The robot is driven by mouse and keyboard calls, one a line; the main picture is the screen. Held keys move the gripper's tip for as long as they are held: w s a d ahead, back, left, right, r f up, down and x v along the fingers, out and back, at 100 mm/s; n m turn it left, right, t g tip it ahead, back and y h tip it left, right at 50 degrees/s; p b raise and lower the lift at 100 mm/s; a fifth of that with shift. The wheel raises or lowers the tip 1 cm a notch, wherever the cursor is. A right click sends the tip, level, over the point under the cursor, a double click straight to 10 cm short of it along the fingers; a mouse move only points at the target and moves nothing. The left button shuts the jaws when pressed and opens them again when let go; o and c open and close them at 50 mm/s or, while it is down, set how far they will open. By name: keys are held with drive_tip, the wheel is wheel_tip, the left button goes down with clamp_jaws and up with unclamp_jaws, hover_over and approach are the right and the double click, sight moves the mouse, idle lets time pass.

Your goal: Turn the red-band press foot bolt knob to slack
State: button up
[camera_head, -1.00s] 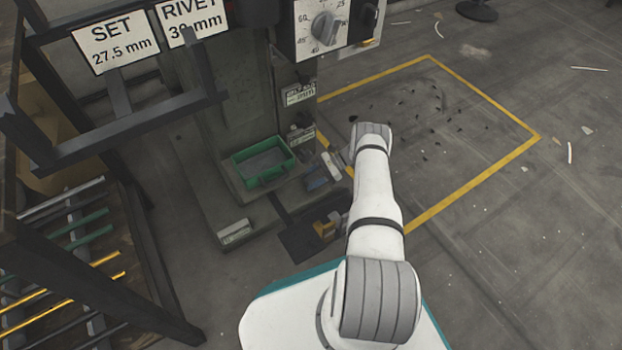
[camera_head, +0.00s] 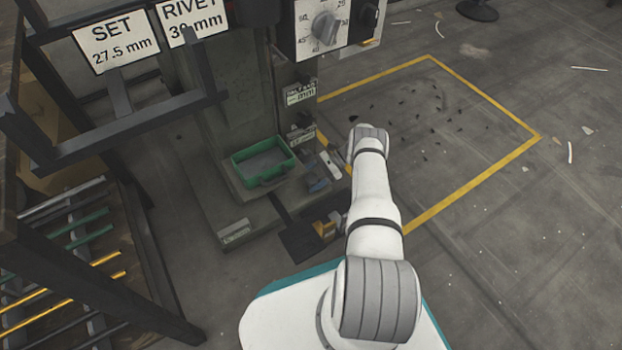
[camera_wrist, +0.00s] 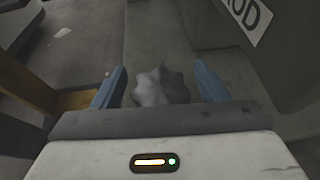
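A grey lobed knob (camera_wrist: 160,87) shows in the wrist view, between the two blue fingers of my gripper (camera_wrist: 159,68). The fingers are apart, with a visible gap on each side of the knob, so my gripper is open around or just short of it; the depth is hard to tell. The knob's lower part is hidden by the gripper body. In the head view the press (camera_head: 235,110) stands left of my arm, with its foot on the floor. The knob cannot be made out there. No red band shows in either view.
A green tray (camera_head: 263,162) sits on the press base. A dial panel (camera_head: 322,27) is above. A rack with rods (camera_head: 70,240) stands at left.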

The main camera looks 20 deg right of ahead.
drive_tip(key=v, duration=0.7)
drive_tip(key=shift+d+r, duration=0.2)
drive_tip(key=shift+d, duration=0.15)
drive_tip(key=shift+w, duration=0.1)
